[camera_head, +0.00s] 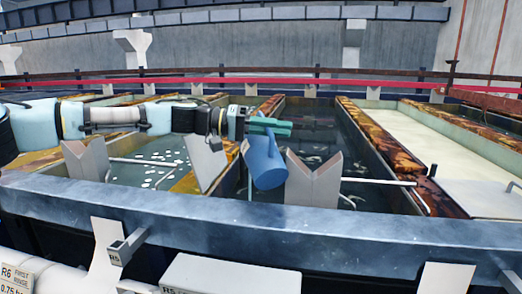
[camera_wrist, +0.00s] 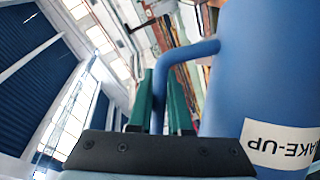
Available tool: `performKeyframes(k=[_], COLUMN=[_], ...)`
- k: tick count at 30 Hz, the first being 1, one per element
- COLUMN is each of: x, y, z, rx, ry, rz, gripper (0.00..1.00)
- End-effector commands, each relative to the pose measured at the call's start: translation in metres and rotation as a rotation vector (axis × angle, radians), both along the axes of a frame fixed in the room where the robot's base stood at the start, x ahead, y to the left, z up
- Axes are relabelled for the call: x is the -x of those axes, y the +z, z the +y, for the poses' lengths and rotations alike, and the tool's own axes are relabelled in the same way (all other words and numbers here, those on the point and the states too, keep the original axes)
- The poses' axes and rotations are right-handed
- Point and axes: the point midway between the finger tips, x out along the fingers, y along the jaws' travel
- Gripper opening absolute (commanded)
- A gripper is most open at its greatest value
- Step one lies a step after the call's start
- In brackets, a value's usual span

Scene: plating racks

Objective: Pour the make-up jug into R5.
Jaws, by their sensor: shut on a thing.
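My gripper (camera_head: 270,126) has green fingers and is shut on the handle of the blue make-up jug (camera_head: 264,165). In the wrist view, the blue handle (camera_wrist: 170,75) runs between the fingers, and the jug body (camera_wrist: 265,80) with its "MAKE-UP" label (camera_wrist: 278,145) fills the right side. In the head view, the jug is tilted and hangs near the left edge of the dark tank (camera_head: 318,125). A thin pale line shows under its left side; I cannot tell if it is liquid. A small tag reading R5 (camera_head: 115,257) is on the front, left of the jug.
The left tank (camera_head: 140,176) has white pieces in it. A cream-topped tank (camera_head: 430,140) lies at the right. White V-notched supports (camera_head: 314,180) and (camera_head: 207,160) flank the jug. A blue-grey rail (camera_head: 260,222) crosses in front. An R6 first rinse label (camera_head: 17,278) is at lower left.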

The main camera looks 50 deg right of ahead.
Motion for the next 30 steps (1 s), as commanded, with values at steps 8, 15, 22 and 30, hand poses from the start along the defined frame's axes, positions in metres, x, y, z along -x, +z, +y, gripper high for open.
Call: performKeyframes(k=[8,15,22,30], x=[0.000,-0.001,-0.009,-0.014], y=[0.001,0.001,0.000,-0.001], z=[0.000,-0.001,-0.005,-0.006], rx=[0.002,-0.005,-0.047,-0.071], ry=[0.000,0.000,0.000,0.000], rz=[0.000,0.015,0.101,0.149], gripper=[0.00,0.00,0.00,0.00])
